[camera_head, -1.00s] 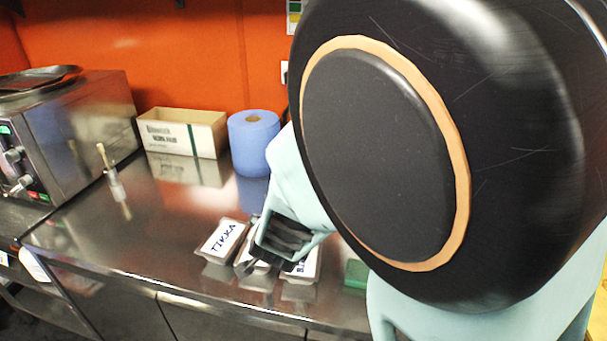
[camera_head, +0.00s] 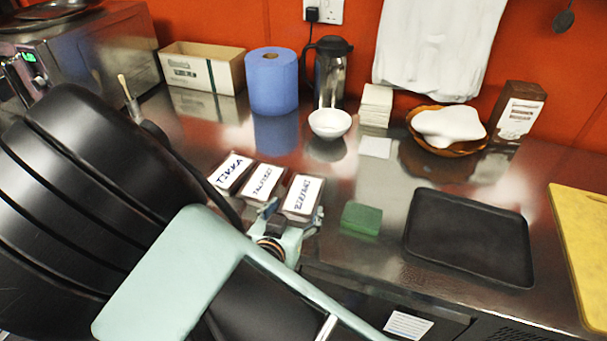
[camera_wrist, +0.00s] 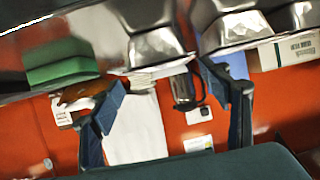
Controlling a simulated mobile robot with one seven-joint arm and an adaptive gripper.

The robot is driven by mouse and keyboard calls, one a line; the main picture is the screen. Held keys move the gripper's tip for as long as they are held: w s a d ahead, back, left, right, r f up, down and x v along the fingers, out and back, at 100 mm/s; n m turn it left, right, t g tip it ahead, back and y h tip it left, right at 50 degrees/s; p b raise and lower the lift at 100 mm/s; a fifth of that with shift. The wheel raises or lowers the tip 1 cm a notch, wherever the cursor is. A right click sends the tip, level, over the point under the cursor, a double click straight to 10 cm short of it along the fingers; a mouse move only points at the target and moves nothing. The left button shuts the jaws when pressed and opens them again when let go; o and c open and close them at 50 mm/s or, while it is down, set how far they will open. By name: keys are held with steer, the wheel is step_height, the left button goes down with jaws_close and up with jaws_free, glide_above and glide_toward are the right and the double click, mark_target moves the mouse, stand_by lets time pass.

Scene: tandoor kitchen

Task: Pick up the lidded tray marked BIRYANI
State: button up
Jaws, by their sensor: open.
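The lidded tray marked BIRYANI (camera_head: 302,196) is a foil tray with a white lid, at the right end of a row of three on the steel counter. The middle tray (camera_head: 262,183) and the TIKKA tray (camera_head: 231,172) lie to its left. My gripper (camera_head: 292,213) is open at the front end of the BIRYANI tray, one finger near each front corner. In the wrist view, which is upside down, the foil side of the BIRYANI tray (camera_wrist: 155,47) shows between and above my spread fingers (camera_wrist: 165,92). Whether they touch it I cannot tell.
A green sponge (camera_head: 362,218) lies just right of the BIRYANI tray, with a black tray (camera_head: 468,240) beyond. A white bowl (camera_head: 329,123), blue roll (camera_head: 272,82) and flask (camera_head: 331,75) stand behind. The counter's front edge is close below my gripper.

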mark_target(303, 195)
steer(key=x, duration=0.8)
steer(key=shift+w+a, duration=0.1)
steer(key=shift+w, duration=0.05)
steer(key=shift+r, duration=0.1)
steer(key=c, duration=1)
steer(key=shift+c, duration=0.7)
steer(key=shift+r, duration=0.1)
